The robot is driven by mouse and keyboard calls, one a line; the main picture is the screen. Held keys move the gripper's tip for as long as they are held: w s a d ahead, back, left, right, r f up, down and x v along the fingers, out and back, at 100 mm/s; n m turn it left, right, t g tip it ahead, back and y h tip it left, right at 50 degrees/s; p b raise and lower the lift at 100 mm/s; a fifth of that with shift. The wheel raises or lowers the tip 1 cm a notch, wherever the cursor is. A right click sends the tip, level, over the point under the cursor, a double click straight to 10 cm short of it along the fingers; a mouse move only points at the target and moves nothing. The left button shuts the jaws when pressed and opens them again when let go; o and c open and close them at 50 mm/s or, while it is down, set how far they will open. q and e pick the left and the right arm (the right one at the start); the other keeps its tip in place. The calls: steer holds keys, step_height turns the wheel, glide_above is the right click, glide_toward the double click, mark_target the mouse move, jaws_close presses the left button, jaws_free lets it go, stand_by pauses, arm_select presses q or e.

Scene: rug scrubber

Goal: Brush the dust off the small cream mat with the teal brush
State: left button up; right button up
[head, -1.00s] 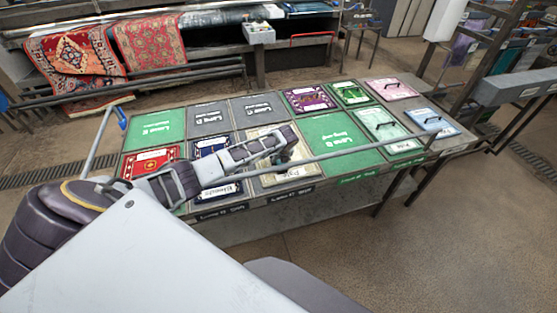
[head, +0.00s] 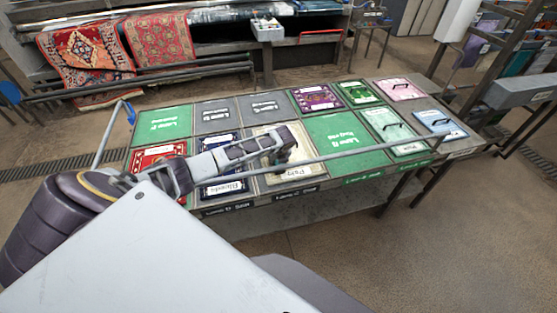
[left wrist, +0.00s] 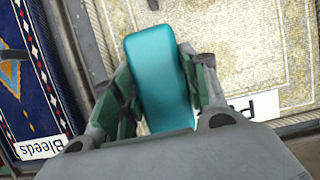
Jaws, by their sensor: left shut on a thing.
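The small cream mat (head: 299,160) lies flat on the table, with a white label on its front edge. It fills much of the left wrist view (left wrist: 270,50), where its surface looks speckled; I cannot tell dust from pattern. My left gripper (head: 285,147) is over the mat. In the left wrist view its fingers (left wrist: 160,95) are shut on the teal brush (left wrist: 158,75), one on each side. The bristles are hidden, so I cannot tell whether the brush touches the mat. My right gripper is not in view.
A dark blue mat labelled "Bleeds" (left wrist: 28,85) lies left of the cream mat. A green panel (head: 340,140) is to its right. A grey metal rail (head: 365,152) runs past the table's front side. Small mats with handles (head: 440,122) lie at the right end.

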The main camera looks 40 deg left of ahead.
arm_select(q)
steer(key=shift+s+a, duration=1)
steer(key=shift+s, duration=0.2)
steer(key=shift+w, duration=0.1)
steer(key=shift+w+d+f+b, duration=0.15)
steer(key=shift+w+d+b, duration=0.2)
steer(key=shift+w+d, duration=0.75)
steer(key=shift+d, duration=0.15)
steer(key=shift+w+d, duration=1)
steer(key=shift+w, duration=0.25)
